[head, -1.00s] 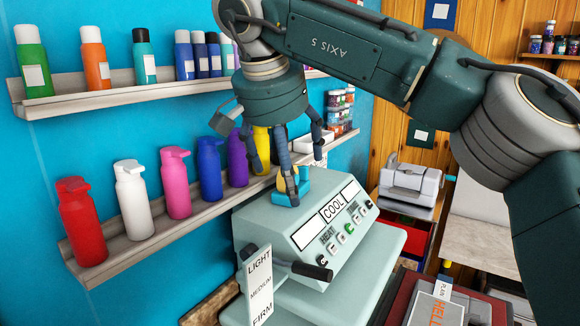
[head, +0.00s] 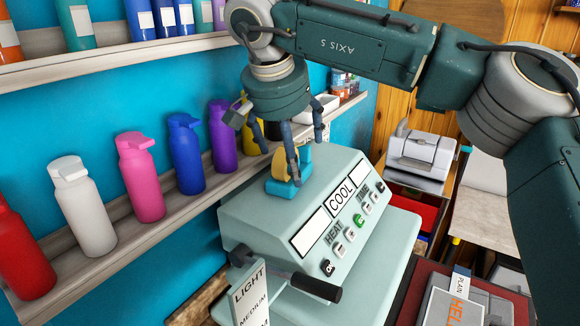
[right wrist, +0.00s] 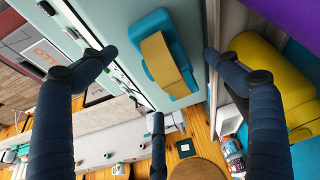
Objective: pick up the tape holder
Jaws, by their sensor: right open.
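The tape holder is a small blue dispenser with a tan roll of tape (head: 280,187). It stands on the back left of the top of the pale green heat press (head: 243,213). In the right wrist view the holder (right wrist: 169,66) lies between the spread fingers. My right gripper (head: 292,150) is open and points down over the holder. One dark finger covers part of the holder in the head view, and I cannot tell whether it touches. The spread fingers also show in the right wrist view (right wrist: 158,62). My left gripper is not in view.
A wall shelf with several coloured bottles, among them a purple one (head: 222,140), runs close beside the press on the left. A black handle (head: 315,287) sticks out at the press's front. A grey machine (head: 420,160) stands behind on the right.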

